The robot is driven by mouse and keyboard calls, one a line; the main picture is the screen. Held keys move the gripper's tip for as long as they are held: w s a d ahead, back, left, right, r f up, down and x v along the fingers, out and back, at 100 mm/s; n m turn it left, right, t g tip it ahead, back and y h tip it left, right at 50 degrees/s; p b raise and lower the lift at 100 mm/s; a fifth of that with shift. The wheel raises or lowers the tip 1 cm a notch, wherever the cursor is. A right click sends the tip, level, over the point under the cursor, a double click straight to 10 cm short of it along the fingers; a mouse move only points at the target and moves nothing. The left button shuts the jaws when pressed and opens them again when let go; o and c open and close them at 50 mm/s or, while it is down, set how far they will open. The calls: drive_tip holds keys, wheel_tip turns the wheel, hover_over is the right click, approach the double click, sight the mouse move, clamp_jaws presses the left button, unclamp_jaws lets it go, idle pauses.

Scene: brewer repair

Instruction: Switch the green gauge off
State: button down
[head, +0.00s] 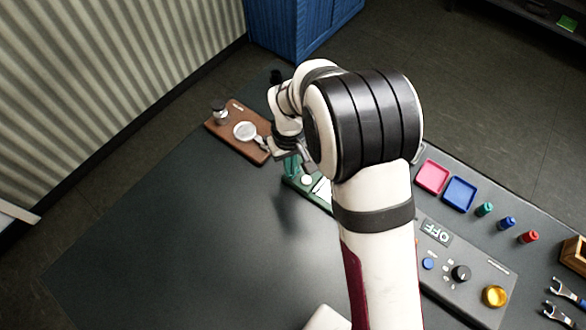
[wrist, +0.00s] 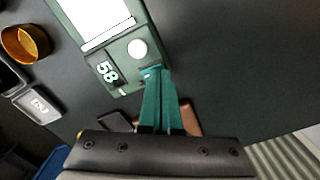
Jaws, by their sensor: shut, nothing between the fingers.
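The green gauge (wrist: 128,72) lies on the dark table in the wrist view. It has a white panel, a round white knob and a small display that appears to read 58. In the head view the green gauge (head: 292,182) is mostly hidden behind my arm. My gripper (wrist: 154,72) has its teal fingers shut and empty. Their tips are at the gauge's edge, close to the round knob, over a small pale detail. Whether they touch it I cannot tell. In the head view my gripper (head: 291,166) is over the gauge's left end.
A brown board (head: 226,132) with a round white dial is left of the gauge. To the right are a grey panel (head: 455,262) reading OFF, a pink tray (head: 432,177), a blue tray (head: 459,194) and small coloured cylinders. The table's front left is clear.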

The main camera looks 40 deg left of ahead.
drive_tip(key=shift+f, duration=0.4)
drive_tip(key=shift+r, duration=3.5)
drive_tip(key=w+d+r+m, duration=0.2)
drive_tip(key=d+r+m, duration=0.4)
drive_tip(key=d, duration=0.6)
drive_tip(key=s+d+r+m+y, duration=0.1)
drive_tip(key=s+d+r+m, duration=0.2)
drive_tip(key=d, duration=0.4)
drive_tip(key=s+d+r+m, duration=0.3)
drive_tip(key=s+d, duration=0.1)
drive_tip(key=d, duration=0.2)
drive_tip(key=s+d+m, duration=0.5)
drive_tip(key=s, duration=0.3)
drive_tip(key=shift+d+f+m+y, duration=0.2)
drive_tip(key=shift+m+y, duration=0.1)
drive_tip(key=shift+y, duration=0.1)
